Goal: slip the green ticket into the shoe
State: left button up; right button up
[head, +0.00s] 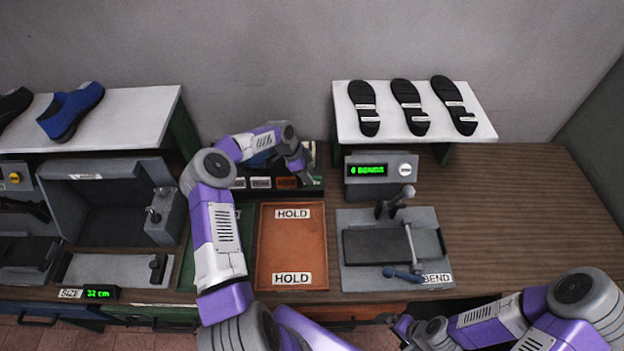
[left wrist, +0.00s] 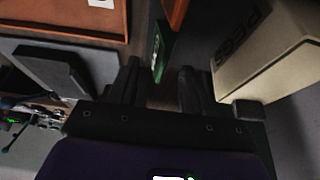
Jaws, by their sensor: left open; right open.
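A green ticket (left wrist: 157,52) with white lettering shows in the left wrist view, just beyond and between the fingers of my left gripper (left wrist: 158,88), which is open. In the head view, my left gripper (head: 302,172) is low at the right end of a dark card rack (head: 262,195). A blue shoe (head: 70,112) and a partly cut-off black shoe (head: 12,104) stand on the left white shelf; I cannot tell which is the task's shoe. My right gripper (head: 400,324) is open at the front edge, partly hidden by my arm.
An orange HOLD tray (head: 291,250) lies in front of the rack. Right of it is a grey bend machine (head: 355,278) with levers. Several black soles lie on the right shelf (head: 350,132). The right counter (head: 520,220) is clear. A beige box (left wrist: 262,50) stands close to the left gripper.

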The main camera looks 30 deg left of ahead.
pick_arm(q)
jog(key=shift+x, duration=1.1)
jog(key=shift+w, duration=0.2)
grip_shut()
